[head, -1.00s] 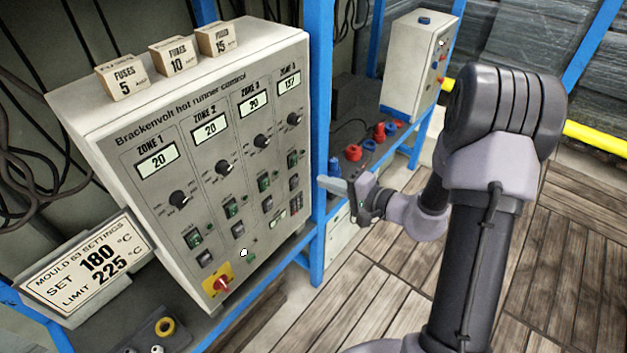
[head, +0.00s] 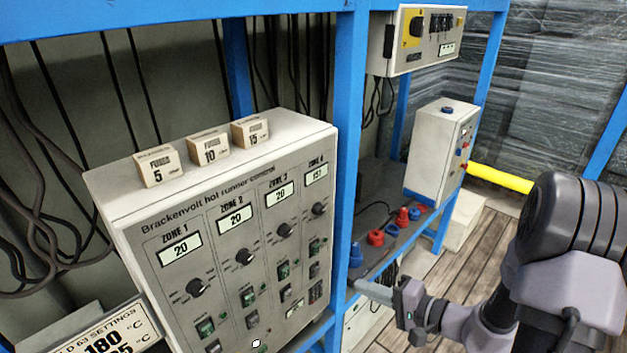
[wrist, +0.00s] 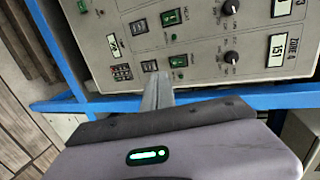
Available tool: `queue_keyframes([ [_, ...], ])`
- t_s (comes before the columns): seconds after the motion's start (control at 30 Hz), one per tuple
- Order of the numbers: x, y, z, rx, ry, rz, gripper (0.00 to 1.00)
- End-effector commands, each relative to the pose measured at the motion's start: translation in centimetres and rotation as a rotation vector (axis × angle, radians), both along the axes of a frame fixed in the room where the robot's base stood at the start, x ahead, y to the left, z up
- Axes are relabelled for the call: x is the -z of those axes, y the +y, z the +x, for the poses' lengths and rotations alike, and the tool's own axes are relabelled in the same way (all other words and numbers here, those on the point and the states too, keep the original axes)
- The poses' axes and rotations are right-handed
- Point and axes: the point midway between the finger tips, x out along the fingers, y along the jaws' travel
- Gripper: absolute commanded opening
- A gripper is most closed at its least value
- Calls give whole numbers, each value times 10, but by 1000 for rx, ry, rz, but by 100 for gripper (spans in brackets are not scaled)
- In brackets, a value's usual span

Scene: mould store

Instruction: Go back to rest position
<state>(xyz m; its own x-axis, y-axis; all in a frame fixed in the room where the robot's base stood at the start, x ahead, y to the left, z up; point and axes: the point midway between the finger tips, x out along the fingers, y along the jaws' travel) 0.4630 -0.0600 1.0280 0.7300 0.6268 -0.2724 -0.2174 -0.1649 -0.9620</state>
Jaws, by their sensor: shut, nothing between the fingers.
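My gripper (head: 366,289) is shut and empty at the right of the hot runner control cabinet, in front of the blue frame post. In the wrist view its closed fingers (wrist: 157,92) point toward the cabinet's panel, and no contact shows. The control cabinet (head: 230,225) is a pale box with four zone columns of displays, knobs and switches. The lower part of the panel is cut off in the head view.
Fuse boxes marked 5 (head: 158,168), 10 (head: 209,147) and 15 (head: 250,131) stand on the cabinet. A settings sign (head: 110,335) is at lower left. Red and blue connectors (head: 376,237) sit on the shelf behind. The plank floor (head: 470,250) has clear room at right.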

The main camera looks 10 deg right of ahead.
Motion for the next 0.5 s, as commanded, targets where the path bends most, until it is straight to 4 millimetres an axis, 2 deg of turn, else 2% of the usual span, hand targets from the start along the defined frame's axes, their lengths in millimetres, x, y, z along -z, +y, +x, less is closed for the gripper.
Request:
queue_keyframes([
  [0.07,-27,39,-14,-140,38,-27,0],
  [0.13,-53,85,-46,-309,123,-96,0],
  [0.2,-69,119,-88,-443,225,-220,0],
  [0.23,-74,129,-106,-481,264,-287,0],
  [0.3,-82,138,-146,-516,338,-470,0],
  [0.4,-92,128,-184,-449,360,-718,0],
  [0.5,-106,112,-200,-327,315,-875,0],
])
